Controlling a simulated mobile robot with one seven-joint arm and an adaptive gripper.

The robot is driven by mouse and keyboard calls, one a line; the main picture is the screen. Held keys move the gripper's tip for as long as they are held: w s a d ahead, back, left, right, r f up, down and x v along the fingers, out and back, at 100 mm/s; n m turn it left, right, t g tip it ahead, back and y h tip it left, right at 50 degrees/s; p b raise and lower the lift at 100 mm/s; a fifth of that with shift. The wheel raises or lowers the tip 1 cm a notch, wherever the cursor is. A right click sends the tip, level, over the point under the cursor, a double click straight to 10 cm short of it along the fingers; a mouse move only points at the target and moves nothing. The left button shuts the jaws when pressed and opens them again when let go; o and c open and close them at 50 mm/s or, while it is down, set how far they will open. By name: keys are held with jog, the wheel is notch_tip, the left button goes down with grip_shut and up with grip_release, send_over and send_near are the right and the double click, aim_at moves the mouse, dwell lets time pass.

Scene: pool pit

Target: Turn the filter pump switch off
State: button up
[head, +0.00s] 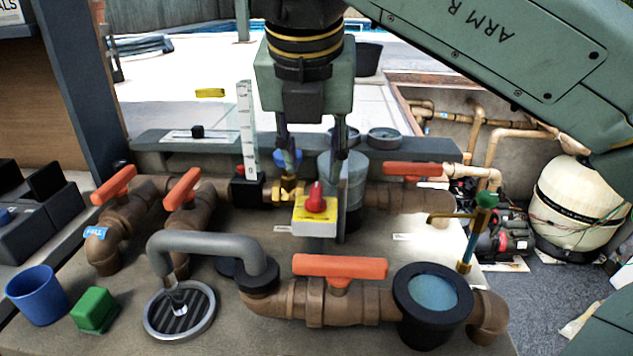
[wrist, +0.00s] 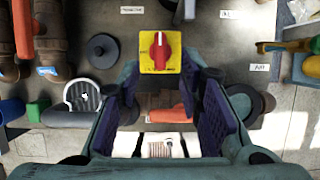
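The filter pump switch is a red rotary knob (head: 316,200) on a yellow plate (head: 306,213), set on a pale box in the middle of the bench. In the wrist view the red knob (wrist: 160,51) faces the camera, and its white mark points toward the top of the picture. My gripper (head: 313,158) points down above and behind the box in the head view. In the wrist view my gripper (wrist: 165,88) is open with nothing between its fingers. The switch shows just beyond the gap between them. Contact with the knob is not visible. The lettering on the plate is too small to read.
Brown pipes with orange valve handles (head: 340,268) stand around the switch. A grey curved pipe (head: 205,243) and a round drain grate (head: 180,310) are front left, near a blue cup (head: 38,295) and green block (head: 95,310). A white upright gauge (head: 247,130) stands left of my gripper.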

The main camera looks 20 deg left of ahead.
aim_at(315, 191)
jog(key=x, duration=0.6)
jog(key=shift+w+a+f+p, duration=0.1)
jog(key=shift+w+f+p, duration=0.05)
jog(key=shift+p, duration=0.2)
jog(key=shift+c, duration=0.2)
grip_shut()
